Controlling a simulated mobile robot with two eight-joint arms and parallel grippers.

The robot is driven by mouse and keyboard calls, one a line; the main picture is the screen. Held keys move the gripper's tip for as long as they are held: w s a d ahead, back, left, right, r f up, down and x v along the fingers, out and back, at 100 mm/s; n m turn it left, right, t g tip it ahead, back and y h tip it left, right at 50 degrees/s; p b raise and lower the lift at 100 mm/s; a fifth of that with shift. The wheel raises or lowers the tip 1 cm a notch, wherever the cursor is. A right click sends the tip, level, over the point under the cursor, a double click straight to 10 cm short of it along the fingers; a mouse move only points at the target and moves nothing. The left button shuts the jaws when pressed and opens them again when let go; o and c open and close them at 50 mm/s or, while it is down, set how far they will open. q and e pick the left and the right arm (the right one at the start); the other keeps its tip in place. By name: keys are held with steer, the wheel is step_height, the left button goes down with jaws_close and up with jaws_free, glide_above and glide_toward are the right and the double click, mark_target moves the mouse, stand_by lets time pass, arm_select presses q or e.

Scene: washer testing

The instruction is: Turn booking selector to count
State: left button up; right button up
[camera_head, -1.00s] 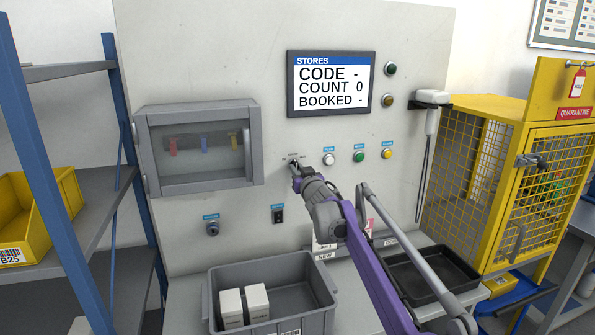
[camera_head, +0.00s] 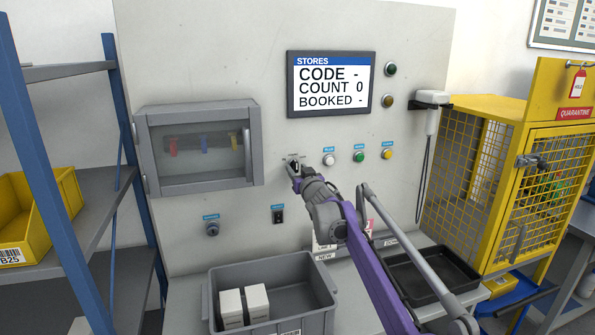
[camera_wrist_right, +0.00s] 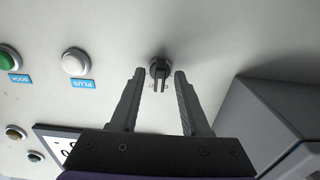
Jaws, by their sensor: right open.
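The booking selector (camera_wrist_right: 159,72) is a small dark rotary knob on the grey panel. In the right wrist view it lies between and just beyond the fingertips of my right gripper (camera_wrist_right: 160,75). The fingers stand apart on either side of it, with visible gaps. In the head view my right gripper (camera_head: 292,166) is at the panel below the screen and largely covers the selector. The stores screen (camera_head: 331,84) reads CODE -, COUNT 0, BOOKED -. My left gripper is not in view.
White (camera_head: 328,159), green (camera_head: 358,156) and yellow (camera_head: 386,153) buttons sit right of the gripper. A grey glass-fronted cabinet (camera_head: 255,140) juts out at left. Below are a grey bin (camera_head: 222,281) and a black tray (camera_head: 470,277). A yellow quarantine cage (camera_head: 484,112) stands at right.

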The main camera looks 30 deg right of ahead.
steer(key=b+v, duration=0.1)
steer(key=v, duration=0.9)
steer(key=shift+s, duration=0.35)
